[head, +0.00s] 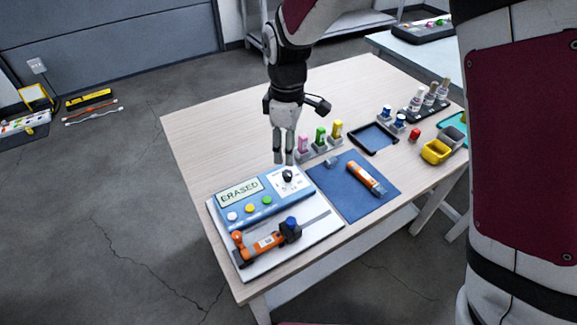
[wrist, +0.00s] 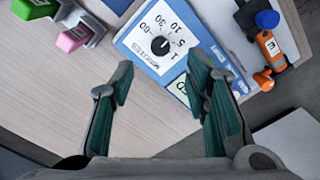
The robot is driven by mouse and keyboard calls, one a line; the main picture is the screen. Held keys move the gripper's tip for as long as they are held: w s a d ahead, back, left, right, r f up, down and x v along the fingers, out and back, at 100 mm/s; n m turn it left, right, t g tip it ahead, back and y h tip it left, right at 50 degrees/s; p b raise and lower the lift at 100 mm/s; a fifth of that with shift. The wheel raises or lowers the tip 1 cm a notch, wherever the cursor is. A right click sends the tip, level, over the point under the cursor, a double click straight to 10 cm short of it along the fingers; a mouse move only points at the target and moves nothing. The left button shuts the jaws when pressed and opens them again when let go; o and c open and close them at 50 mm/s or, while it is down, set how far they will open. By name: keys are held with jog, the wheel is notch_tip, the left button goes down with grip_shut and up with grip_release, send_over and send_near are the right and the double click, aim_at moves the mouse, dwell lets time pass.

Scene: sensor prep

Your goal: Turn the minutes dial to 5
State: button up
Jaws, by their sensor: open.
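The minutes dial (head: 288,176) is a black knob on a white plate at the upper right of a blue device (head: 262,205). In the wrist view the dial (wrist: 160,46) is ringed by the numbers 1, 5, 10, 30 and 60. I cannot tell for sure which number its mark points to. The device's screen (head: 240,191) reads ERASED. My gripper (head: 284,158) is above the table near the dial, pointing down. In the wrist view my gripper (wrist: 160,78) is open and empty, with the dial ahead of the fingertips and apart from them.
An orange sensor (head: 268,243) with a blue cap lies in front of the device on a white board. Pink, green and yellow blocks (head: 320,138) stand close behind the dial. A blue mat (head: 345,205) with another orange tool (head: 366,178) lies to the right.

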aim_at(288, 173)
notch_tip(288, 173, down, 8)
jog(key=shift+r+b, duration=0.2)
jog(key=shift+b, duration=0.1)
grip_shut()
